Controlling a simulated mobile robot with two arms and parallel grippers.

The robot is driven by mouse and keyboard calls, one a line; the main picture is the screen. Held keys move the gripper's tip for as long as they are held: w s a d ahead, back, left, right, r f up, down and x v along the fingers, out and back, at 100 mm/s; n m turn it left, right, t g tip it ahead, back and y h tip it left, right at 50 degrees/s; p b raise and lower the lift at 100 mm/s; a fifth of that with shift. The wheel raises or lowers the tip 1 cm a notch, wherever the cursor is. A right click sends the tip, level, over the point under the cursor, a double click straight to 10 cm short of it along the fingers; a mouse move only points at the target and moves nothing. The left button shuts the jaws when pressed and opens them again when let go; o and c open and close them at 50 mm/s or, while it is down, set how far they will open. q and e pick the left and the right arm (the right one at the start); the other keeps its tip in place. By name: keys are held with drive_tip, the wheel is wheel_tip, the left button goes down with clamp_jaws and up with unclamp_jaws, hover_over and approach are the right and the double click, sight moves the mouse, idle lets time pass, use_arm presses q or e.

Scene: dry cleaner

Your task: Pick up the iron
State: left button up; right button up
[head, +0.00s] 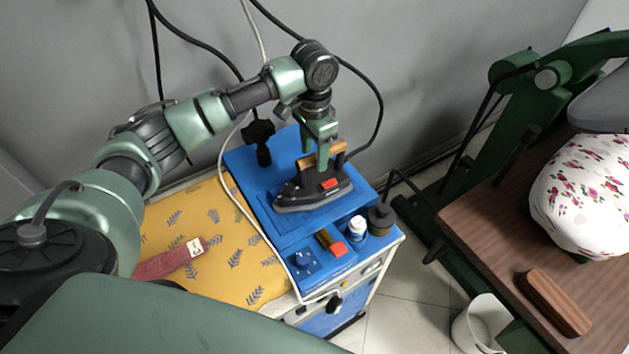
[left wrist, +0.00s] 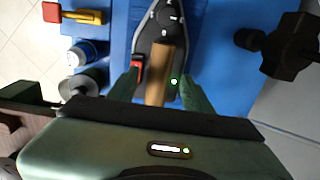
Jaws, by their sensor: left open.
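The iron (head: 312,192) has a dark body, a wooden handle and a red button. It rests flat on the blue top of the steam unit (head: 262,216). My left gripper (head: 318,150) is open, pointing down at the iron's handle. In the left wrist view my left gripper (left wrist: 158,88) has one finger on each side of the wooden handle (left wrist: 157,72). I cannot tell whether the fingers touch it. The iron's rear is hidden behind the gripper in the left wrist view. My right gripper is not in view.
A yellow patterned ironing surface (head: 215,255) lies left. A wooden table (head: 500,220) stands right.

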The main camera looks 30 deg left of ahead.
sight(314, 180)
use_arm(q)
drive_tip(key=shift+s+f+p, duration=0.2)
drive_tip(key=shift+f+p, duration=0.15)
wheel_tip(314, 180, down, 4)
drive_tip(key=shift+w+r+p, duration=0.1)
drive_tip(key=shift+p, duration=0.5)
drive_tip(key=shift+f, duration=0.35)
drive_tip(key=shift+c, duration=1.2)
clamp_jaws()
drive_tip(key=shift+r, duration=0.1)
